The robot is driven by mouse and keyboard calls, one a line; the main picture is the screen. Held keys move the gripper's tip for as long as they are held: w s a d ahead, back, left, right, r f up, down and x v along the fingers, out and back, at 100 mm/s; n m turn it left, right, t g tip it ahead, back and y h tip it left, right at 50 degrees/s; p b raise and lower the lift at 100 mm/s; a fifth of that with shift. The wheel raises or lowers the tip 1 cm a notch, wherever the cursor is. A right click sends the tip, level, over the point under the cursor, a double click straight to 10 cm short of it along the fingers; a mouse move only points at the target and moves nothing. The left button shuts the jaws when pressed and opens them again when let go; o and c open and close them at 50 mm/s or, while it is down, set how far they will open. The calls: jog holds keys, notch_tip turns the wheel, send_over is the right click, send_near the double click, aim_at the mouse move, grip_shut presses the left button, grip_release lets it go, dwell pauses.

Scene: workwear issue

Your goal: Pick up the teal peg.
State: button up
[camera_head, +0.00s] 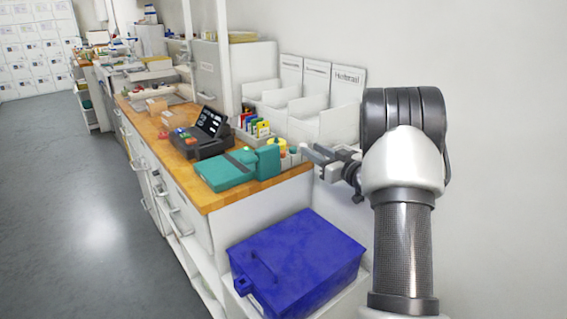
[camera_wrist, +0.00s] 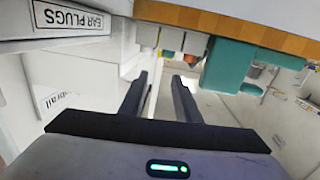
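My gripper (camera_head: 312,153) is open and reaches in from the right, close to the worktop's near right end. In the wrist view its two fingers (camera_wrist: 161,78) are apart with nothing between them. A teal flat case (camera_head: 224,171) lies on the wood worktop, and a teal block (camera_head: 268,161) stands against its right side. Teal also shows in the wrist view (camera_wrist: 228,66), right of the fingers. Small coloured pieces, one orange (camera_head: 283,148), stand between the teal block and my gripper. I cannot make out a separate teal peg.
A black device (camera_head: 204,140) stands left of the teal case. White bins (camera_head: 335,122) line the wall behind my gripper. A blue box (camera_head: 297,262) sits low below the worktop. A bin labelled "EAR PLUGS" (camera_wrist: 70,20) shows in the wrist view. The floor at left is clear.

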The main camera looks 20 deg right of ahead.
aim_at(295, 150)
jog(key=shift+y, duration=0.7)
jog(key=w+a+f, duration=0.1)
jog(key=w, duration=0.1)
jog(key=w+a+f+b, duration=0.1)
jog(key=w, duration=0.1)
jog(key=w+a+f+b, duration=0.1)
jog(key=w, duration=0.1)
jog(key=shift+w, duration=0.2)
jog(key=shift+r, duration=0.1)
jog(key=shift+c, duration=0.2)
grip_shut()
